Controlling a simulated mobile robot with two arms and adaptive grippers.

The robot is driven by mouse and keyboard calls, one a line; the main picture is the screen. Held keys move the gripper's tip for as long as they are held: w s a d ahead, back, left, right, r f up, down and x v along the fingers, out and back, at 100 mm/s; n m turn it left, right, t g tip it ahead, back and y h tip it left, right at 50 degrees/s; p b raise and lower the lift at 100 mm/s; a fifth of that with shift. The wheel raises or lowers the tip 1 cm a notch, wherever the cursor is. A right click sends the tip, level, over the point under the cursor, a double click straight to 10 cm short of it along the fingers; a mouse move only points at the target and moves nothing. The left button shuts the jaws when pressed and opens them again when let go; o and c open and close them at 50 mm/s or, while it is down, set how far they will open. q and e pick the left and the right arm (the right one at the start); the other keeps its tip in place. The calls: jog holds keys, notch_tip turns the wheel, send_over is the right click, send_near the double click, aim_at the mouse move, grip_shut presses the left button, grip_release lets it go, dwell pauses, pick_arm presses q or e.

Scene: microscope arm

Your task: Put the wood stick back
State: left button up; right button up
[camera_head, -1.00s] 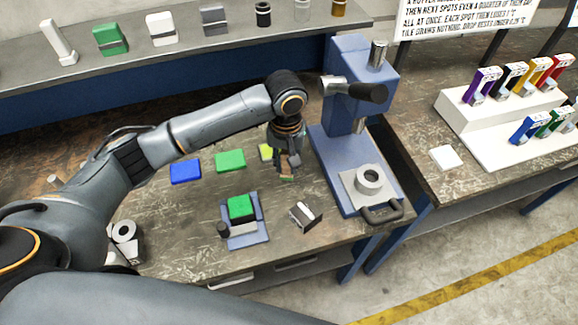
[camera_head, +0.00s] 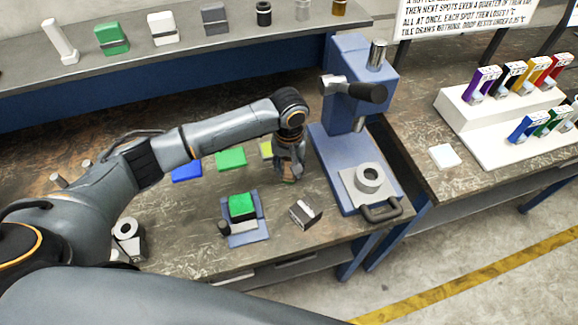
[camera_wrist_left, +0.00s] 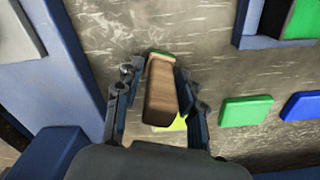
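The wood stick (camera_wrist_left: 160,92) is a brown block-like piece with a green edge at its far end. In the left wrist view it lies between the two fingers of my left gripper (camera_wrist_left: 156,75). A narrow gap shows on its left side; the right finger is very near it, and I cannot tell if it touches. In the head view my left gripper (camera_head: 289,172) is low over the bench, left of the blue press, and mostly hides the stick (camera_head: 289,181). My right gripper is not in view.
The blue press (camera_head: 337,155) with its round cup stands just right of my gripper. Blue, green and yellow pads (camera_head: 231,158) lie to the left. A small stand with a green block (camera_head: 242,206) and a dark-and-white block (camera_head: 305,213) lie in front.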

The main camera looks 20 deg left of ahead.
pick_arm(q)
jog(key=shift+r, duration=0.1)
notch_tip(320, 180, up, 12)
jog(key=shift+r+b, duration=0.1)
jog(key=shift+b, duration=0.7)
jog(key=shift+s, duration=0.1)
